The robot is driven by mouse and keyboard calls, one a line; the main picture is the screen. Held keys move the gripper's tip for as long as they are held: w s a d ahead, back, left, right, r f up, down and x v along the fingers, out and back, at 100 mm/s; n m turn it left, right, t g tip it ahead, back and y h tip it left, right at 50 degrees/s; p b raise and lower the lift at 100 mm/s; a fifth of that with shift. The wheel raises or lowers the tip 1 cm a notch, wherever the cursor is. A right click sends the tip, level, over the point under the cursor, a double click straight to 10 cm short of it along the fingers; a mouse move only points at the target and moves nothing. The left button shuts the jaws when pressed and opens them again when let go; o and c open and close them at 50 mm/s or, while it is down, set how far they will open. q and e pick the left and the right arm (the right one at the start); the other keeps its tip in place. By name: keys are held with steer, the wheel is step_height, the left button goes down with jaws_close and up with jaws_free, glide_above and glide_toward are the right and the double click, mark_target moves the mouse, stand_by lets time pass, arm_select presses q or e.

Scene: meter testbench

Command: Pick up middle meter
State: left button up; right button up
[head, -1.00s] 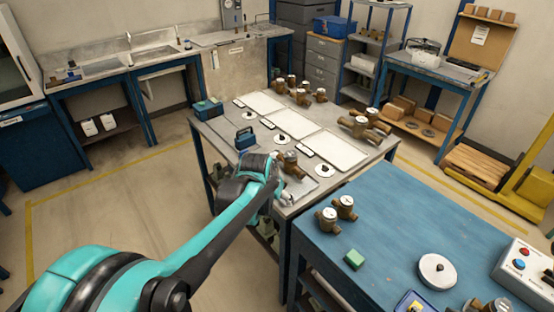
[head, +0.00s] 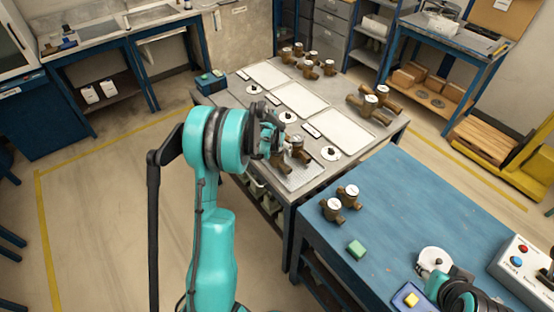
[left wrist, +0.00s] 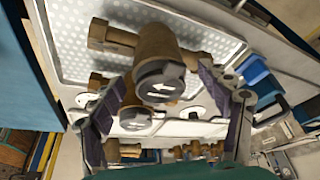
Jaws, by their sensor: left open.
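My left gripper (head: 270,140) hangs over the near end of the grey table. It is open in the left wrist view (left wrist: 165,105), with dark pads on both sides. A brown meter (left wrist: 160,50) with a dark, arrow-marked face lies between the spread fingers in that view. A second meter (left wrist: 136,116) shows behind it, its face partly covered. In the head view one brown meter (head: 299,152) shows beside the gripper, on a perforated plate (head: 302,178). I cannot tell which is the middle meter. My right gripper (head: 440,276) is at the lower right, its fingers unclear.
Two more meters (head: 340,203) and a green block (head: 356,249) stand on the blue table. A white disc (head: 434,260) and a control box (head: 528,262) are to the right. White trays (head: 300,98) and several meters (head: 310,62) occupy the grey table's far part.

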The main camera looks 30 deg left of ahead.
arm_select(q)
steer(key=shift+w+f, duration=0.25)
steer(key=shift+f, duration=0.3)
jaws_close()
steer(key=shift+r, duration=0.1)
steer(key=shift+r, duration=0.1)
